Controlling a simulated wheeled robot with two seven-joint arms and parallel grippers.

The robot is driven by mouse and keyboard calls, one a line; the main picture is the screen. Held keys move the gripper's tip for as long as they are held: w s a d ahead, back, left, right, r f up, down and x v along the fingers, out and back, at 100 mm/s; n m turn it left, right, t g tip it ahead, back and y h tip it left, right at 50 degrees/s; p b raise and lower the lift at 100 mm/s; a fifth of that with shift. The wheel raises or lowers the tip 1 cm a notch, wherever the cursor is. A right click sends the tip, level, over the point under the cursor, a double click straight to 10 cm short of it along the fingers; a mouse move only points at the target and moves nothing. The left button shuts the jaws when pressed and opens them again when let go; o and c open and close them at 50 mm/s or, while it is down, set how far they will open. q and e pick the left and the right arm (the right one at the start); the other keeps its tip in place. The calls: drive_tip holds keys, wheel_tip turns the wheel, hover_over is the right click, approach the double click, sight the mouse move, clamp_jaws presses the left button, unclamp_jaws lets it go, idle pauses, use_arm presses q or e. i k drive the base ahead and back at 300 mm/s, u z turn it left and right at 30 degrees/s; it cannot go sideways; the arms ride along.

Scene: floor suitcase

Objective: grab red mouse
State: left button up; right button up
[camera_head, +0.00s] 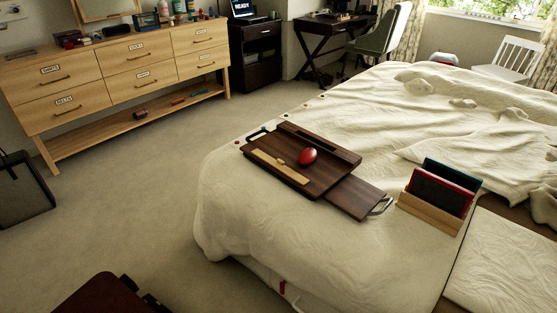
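A red mouse (308,156) lies on a dark brown wooden lap desk (333,178) on the corner of the bed. A light wooden strip (280,166) lies on the lap desk to the left of the mouse. The mouse is fully visible and nothing touches it from above. Neither of my grippers is in this view.
The white-covered bed (260,225) fills the right side. A wooden holder (430,213) with a red and a dark flat item stands right of the lap desk. A wooden dresser (125,75) stands at the back left. The carpet (150,190) between is clear.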

sight(308, 155)
drive_tip(key=u, duration=1.05)
drive_tip(key=i, duration=1)
drive_tip(key=z, duration=0.75)
